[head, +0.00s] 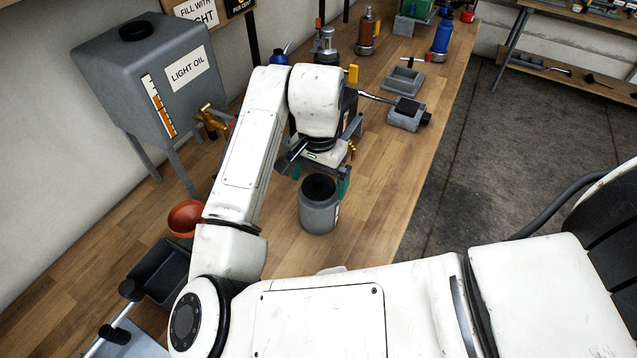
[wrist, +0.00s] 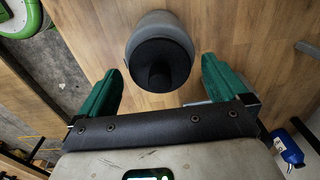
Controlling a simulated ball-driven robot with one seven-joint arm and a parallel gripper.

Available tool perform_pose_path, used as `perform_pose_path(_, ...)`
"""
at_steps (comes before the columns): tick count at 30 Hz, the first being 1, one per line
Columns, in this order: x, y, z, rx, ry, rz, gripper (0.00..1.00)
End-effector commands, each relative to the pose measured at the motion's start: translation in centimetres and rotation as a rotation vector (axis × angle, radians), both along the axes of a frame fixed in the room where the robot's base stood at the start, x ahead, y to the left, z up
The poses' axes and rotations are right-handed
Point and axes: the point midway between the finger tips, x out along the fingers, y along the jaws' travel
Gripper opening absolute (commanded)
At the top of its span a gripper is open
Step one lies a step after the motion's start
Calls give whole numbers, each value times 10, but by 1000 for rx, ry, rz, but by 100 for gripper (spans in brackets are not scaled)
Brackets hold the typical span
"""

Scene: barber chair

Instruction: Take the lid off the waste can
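The waste can (head: 319,217) is a small grey cylinder standing on the wooden bench, with a black knobbed lid (head: 318,187) on top. In the wrist view the can (wrist: 161,18) and its dark lid (wrist: 158,62) show at top centre. My gripper (wrist: 160,67) is open, its two green fingers spread on either side of the lid, with nothing held. In the head view my gripper (head: 321,180) is at the lid's height or slightly above. I cannot tell whether either finger touches the lid.
A grey light oil tank (head: 130,85) on legs stands at the left, with an orange bowl (head: 186,218) below it. Grey trays (head: 405,80) and several bottles stand farther back. The bench right of the can is clear; its edge drops to the floor.

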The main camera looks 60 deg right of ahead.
Motion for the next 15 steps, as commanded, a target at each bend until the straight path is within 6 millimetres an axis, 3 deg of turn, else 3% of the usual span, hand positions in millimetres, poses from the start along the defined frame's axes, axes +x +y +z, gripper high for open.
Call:
perform_pose_path(2,0,0,0,0,0,0,92)
perform_pose_path(15,0,0,0,0,0,0,50)
